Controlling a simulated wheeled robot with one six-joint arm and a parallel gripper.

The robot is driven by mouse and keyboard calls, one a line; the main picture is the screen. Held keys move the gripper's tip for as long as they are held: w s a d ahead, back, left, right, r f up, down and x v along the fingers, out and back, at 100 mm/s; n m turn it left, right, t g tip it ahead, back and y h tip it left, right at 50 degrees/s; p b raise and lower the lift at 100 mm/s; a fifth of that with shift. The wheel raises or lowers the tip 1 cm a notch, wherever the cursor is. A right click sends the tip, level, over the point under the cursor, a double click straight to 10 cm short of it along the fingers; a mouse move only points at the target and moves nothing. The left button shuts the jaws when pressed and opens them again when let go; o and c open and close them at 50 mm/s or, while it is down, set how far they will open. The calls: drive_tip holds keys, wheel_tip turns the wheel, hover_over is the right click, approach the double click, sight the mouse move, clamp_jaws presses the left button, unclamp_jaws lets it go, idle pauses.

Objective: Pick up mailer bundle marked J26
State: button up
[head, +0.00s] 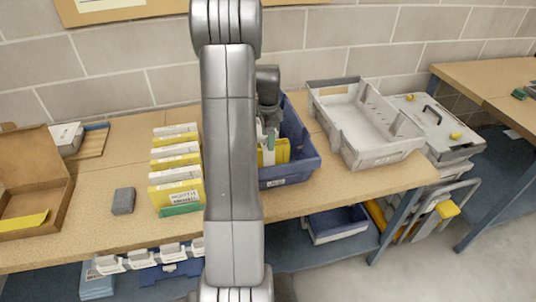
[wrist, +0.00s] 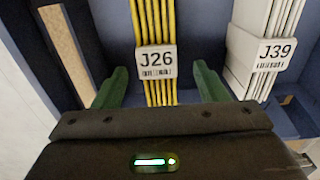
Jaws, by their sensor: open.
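The yellow mailer bundle with a white J26 label (wrist: 156,62) stands in the blue bin, centred in the wrist view. My gripper (wrist: 158,88) is open, with one green finger on each side of the J26 bundle. I cannot tell whether either finger touches it. In the head view my gripper (head: 268,138) reaches down into the blue bin (head: 303,160), and yellow mailers (head: 282,150) show beside it. My arm hides the bin's left part.
A white bundle marked J39 (wrist: 273,54) stands just right of the right finger. The bin's walls surround the bundles. A grey tray (head: 365,145) stands right of the bin. Yellow and white bundles (head: 176,168) stand in a row to the left on the bench.

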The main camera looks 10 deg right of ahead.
sight(268, 155)
drive_tip(key=shift+s+a+f, duration=0.1)
drive_tip(key=shift+a+f, duration=0.05)
drive_tip(key=shift+f, duration=0.35)
wheel_tip(268, 155, down, 5)
drive_tip(key=shift+p, duration=0.75)
drive_tip(key=shift+c, duration=0.5)
drive_tip(key=c, duration=1)
